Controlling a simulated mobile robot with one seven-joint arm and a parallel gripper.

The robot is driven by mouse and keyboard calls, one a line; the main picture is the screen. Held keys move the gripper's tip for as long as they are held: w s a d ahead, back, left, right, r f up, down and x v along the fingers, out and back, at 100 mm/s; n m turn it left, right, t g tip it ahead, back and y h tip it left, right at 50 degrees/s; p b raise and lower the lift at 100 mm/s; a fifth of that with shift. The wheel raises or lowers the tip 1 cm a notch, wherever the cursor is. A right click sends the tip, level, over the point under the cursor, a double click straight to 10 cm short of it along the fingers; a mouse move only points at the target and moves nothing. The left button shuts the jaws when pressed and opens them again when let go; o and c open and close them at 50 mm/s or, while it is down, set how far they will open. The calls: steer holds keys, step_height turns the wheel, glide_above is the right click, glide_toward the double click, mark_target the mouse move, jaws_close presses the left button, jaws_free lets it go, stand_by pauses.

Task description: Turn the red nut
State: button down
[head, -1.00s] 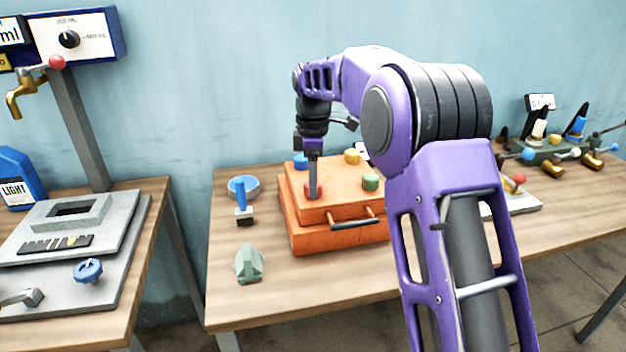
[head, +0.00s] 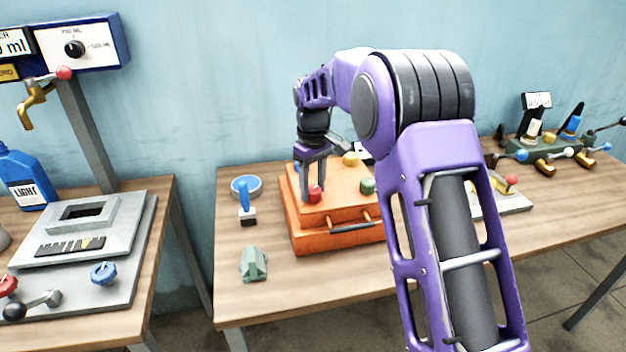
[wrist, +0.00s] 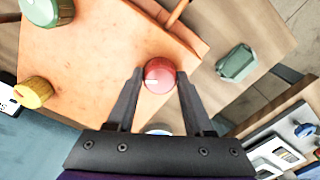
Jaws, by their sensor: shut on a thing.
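The red nut (head: 314,195) sits at the front left corner of the orange box's lid (head: 342,205). My gripper (head: 312,197) points straight down at it, one finger on each side. In the wrist view the red nut (wrist: 160,75) lies between the tips of my gripper (wrist: 160,77), which is shut on it. A green nut (head: 367,186) and a yellow nut (head: 350,159) stand on the same lid. They also show at the left of the wrist view. A blue round thing (wrist: 158,132) is mostly hidden behind my gripper's body.
A blue bottle (head: 22,178) stands on the left table. The front of the table is clear.

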mark_target(313, 189)
steer(key=m, duration=0.3)
steer(key=shift+m+p, duration=0.3)
steer(key=shift+m, duration=0.1)
steer(key=m, duration=0.3)
steer(key=shift+m, duration=0.3)
steer(key=m, duration=0.6)
steer(key=shift+m, duration=0.3)
steer(key=shift+c, duration=1.5)
jaws_free()
steer(key=shift+r, duration=0.1)
step_height(313, 189, up, 17)
steer(key=shift+r, duration=0.15)
